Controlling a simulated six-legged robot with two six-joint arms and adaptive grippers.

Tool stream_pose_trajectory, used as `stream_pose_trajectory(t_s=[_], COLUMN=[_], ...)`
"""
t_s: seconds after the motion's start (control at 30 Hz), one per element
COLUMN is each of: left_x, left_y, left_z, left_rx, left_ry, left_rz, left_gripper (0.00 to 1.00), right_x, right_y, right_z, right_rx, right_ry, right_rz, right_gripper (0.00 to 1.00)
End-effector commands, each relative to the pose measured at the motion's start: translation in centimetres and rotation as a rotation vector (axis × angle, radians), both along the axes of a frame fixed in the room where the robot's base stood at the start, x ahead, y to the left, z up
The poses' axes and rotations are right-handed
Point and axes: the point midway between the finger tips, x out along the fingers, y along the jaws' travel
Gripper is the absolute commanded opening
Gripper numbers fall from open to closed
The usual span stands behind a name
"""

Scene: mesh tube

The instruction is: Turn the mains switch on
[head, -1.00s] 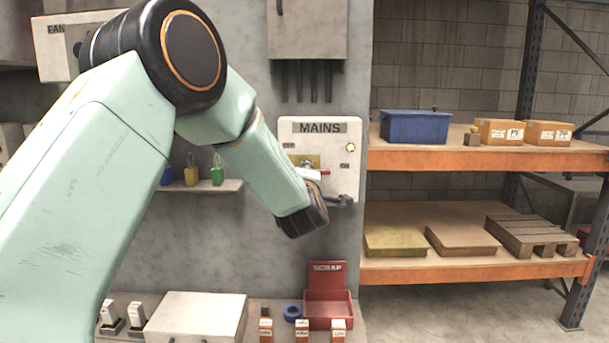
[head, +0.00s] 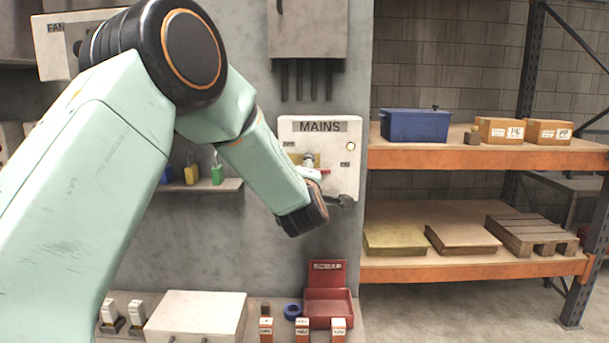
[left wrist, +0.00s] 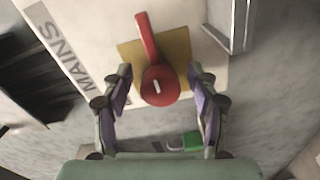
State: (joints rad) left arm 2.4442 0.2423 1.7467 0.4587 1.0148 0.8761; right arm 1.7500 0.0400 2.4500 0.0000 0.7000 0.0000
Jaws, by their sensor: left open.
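The mains switch panel (head: 297,128) is a pale box on the grey wall, marked MAINS. Its red switch handle (left wrist: 146,38) has a round hub on a yellow plate (left wrist: 180,47) in the left wrist view. In the head view the red handle (head: 325,171) points right, and my left wrist partly hides the plate. My left gripper (left wrist: 160,74) is open, with one finger on each side of the hub. I see no clear contact, and the depth between fingertips and hub is hard to tell. My right gripper is not in view.
A small wall shelf (head: 232,186) with padlocks is left of the panel; the green padlock (left wrist: 184,142) shows below the hub in the wrist view. A red scrap bin (head: 328,308) stands on the bench below. Orange racking (head: 430,158) is at right.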

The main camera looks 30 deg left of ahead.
Motion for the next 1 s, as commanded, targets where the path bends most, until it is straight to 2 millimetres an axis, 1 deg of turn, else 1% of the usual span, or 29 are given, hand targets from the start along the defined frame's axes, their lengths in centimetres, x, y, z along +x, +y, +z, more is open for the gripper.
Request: stream_pose_trajectory(t_s=[0.17, 0.27, 0.37, 0.8, 1.0], left_x=[-0.1, -0.6, -1.7, -8.2, -9.9], left_y=[-0.1, -0.4, -1.1, -5.1, -6.1], left_z=[0.0, 0.0, 0.0, 0.0, 0.0], left_rx=[-0.001, -0.001, -0.001, 0.004, 0.001], left_ry=[0.001, 0.000, 0.001, 0.002, 0.001], left_rz=[-0.001, -0.001, -0.002, -0.002, -0.001], left_gripper=[0.59, 0.59, 0.59, 0.59, 0.59], right_x=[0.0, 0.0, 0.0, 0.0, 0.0], right_y=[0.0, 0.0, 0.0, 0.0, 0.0], right_z=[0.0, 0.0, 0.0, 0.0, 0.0], right_rx=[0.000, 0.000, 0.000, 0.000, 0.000], right_ry=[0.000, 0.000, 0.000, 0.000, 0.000], right_rz=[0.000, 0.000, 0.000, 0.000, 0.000], right_gripper=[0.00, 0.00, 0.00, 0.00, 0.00])
